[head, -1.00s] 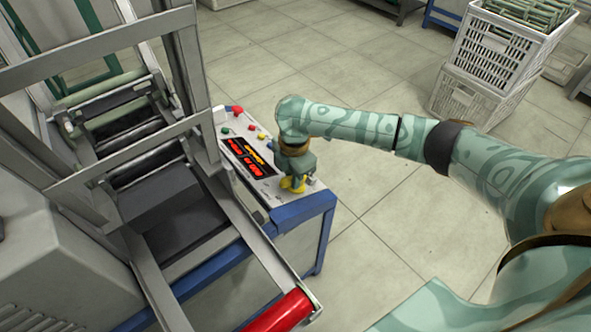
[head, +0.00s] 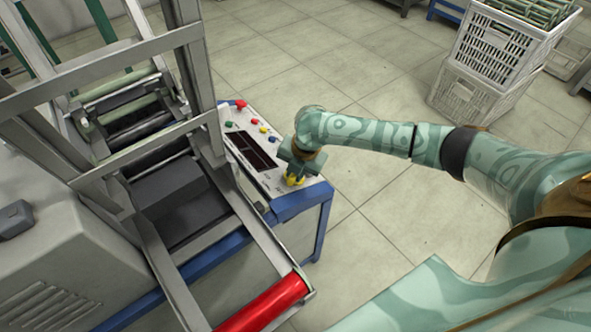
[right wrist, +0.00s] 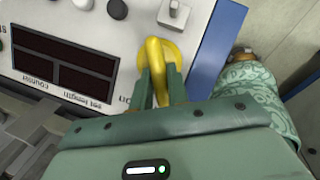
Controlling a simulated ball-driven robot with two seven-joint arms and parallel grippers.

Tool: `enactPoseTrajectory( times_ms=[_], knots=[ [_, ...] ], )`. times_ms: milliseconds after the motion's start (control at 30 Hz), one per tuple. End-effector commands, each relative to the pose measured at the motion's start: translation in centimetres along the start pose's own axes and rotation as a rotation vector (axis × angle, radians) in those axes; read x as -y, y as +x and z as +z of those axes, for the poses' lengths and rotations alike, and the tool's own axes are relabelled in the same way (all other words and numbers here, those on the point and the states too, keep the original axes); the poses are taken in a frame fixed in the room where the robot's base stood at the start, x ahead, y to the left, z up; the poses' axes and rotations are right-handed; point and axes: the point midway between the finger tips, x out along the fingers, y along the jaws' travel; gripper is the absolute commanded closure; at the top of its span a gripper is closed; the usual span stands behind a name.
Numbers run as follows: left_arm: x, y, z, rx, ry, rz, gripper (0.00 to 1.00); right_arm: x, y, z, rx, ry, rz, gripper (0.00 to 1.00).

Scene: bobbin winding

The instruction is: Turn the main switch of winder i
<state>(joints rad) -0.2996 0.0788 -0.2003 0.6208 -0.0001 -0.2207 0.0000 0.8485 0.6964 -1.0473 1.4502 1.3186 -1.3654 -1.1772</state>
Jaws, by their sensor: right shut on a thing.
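The main switch (head: 298,183) is a yellow knob at the near right corner of the winder's control panel (head: 262,178). It also shows in the right wrist view (right wrist: 155,52), where it appears as a yellow handle on a round yellow base. My right gripper (right wrist: 161,78) is shut on the yellow handle, one finger on each side. In the head view my right gripper (head: 294,175) hides part of the switch. The displays (head: 252,150) on the panel are dark. My left gripper is not in view.
Coloured buttons (head: 263,129) and a red knob (head: 241,104) sit farther back on the panel. A grey toggle (right wrist: 173,14) is close to the switch. The winder's metal frame (head: 190,90) stands left, with a red roller (head: 265,305) in front. White crates (head: 490,60) stand back right; the floor between is clear.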

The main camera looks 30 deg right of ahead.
Motion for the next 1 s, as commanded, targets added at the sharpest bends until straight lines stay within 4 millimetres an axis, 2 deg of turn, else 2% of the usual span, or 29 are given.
enactPoseTrajectory(
  times_ms=[367,400,467,767,867,1000],
  knots=[
    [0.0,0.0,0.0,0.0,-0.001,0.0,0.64,0.0,0.1,-0.1,-0.001,-0.008,0.001,1.0],
    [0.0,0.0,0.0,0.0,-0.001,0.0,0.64,0.0,0.1,-0.1,-0.001,-0.008,0.001,0.78],
    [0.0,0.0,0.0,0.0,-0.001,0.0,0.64,0.1,0.1,-0.1,-0.001,-0.008,0.0,0.62],
    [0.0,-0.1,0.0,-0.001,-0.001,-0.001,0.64,0.0,-0.1,0.0,0.0,-0.006,0.001,0.62],
    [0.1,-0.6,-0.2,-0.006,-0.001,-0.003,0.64,-0.1,-1.2,0.0,0.001,-0.007,0.004,0.62],
    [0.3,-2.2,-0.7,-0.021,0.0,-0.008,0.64,-0.2,-4.4,0.1,0.005,-0.007,0.006,0.62]
  ],
)
